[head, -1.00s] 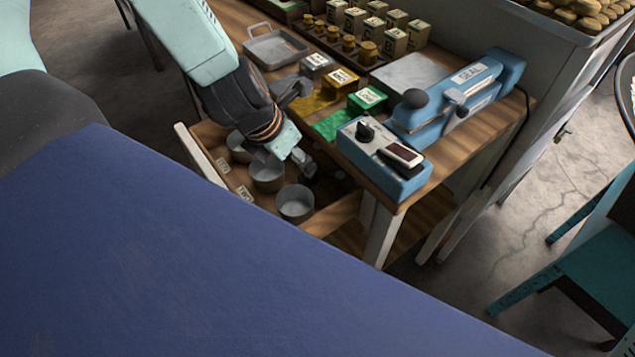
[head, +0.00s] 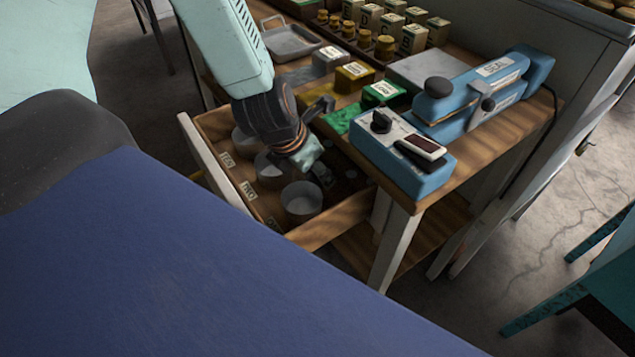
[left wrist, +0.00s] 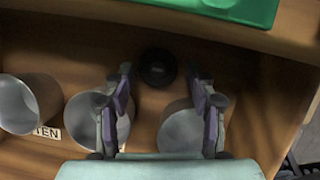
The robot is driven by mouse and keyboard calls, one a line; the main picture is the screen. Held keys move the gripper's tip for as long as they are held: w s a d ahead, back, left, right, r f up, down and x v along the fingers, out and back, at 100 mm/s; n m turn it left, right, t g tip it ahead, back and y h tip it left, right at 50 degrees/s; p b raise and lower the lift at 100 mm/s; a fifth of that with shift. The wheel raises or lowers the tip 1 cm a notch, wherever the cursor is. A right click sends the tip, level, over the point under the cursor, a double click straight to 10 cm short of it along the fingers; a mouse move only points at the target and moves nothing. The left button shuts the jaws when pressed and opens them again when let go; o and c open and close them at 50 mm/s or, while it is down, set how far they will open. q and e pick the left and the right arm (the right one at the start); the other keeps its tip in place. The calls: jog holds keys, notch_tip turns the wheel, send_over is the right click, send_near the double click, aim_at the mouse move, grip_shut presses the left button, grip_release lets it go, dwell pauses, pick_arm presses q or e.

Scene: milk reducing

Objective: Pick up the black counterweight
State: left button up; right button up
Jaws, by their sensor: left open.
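The black counterweight (left wrist: 157,67) is a small dark round piece on the wooden drawer floor, at the top middle of the left wrist view. In the head view I cannot make it out clearly; my gripper and the drawer's shadow cover that area. My left gripper (left wrist: 161,82) is open and empty, its two fingers apart, with the counterweight just ahead of the gap between their tips. In the head view my left gripper (head: 318,168) reaches down into the open drawer (head: 213,165). My right gripper is not in view.
Grey metal cups, one of them (head: 302,201), stand in the drawer close to my fingers; another (left wrist: 183,128) is partly behind the right finger. The wooden table (head: 465,165) overhangs the drawer's back, carrying a blue scale (head: 400,165), blue sealer (head: 480,95) and green block (head: 385,93).

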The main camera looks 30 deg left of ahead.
pick_arm(q)
jog(key=shift+w+f, duration=0.3)
jog(key=shift+f, duration=0.2)
jog(key=shift+a, duration=0.15)
jog(key=shift+s+d+r, duration=0.1)
jog(key=shift+d, duration=0.1)
jog(key=c, duration=1.1)
jog(key=shift+o, duration=0.2)
jog(key=shift+a, duration=0.1)
jog(key=shift+a+r+p, duration=0.15)
jog(key=shift+r+p, duration=0.15)
jog(key=shift+r, duration=0.05)
notch_tip(320, 180, up, 10)
jog(key=p, duration=0.7)
jog(key=w+a+p, duration=0.2)
jog(key=a+p, duration=0.5)
jog(key=a, duration=0.2)
jog(key=w+a+p, duration=0.2)
jog(key=a+p, duration=0.5)
jog(key=a, duration=0.3)
jog(key=shift+a+r+p, duration=0.2)
jog(key=shift+r+p, duration=0.15)
jog(key=shift+p, duration=0.05)
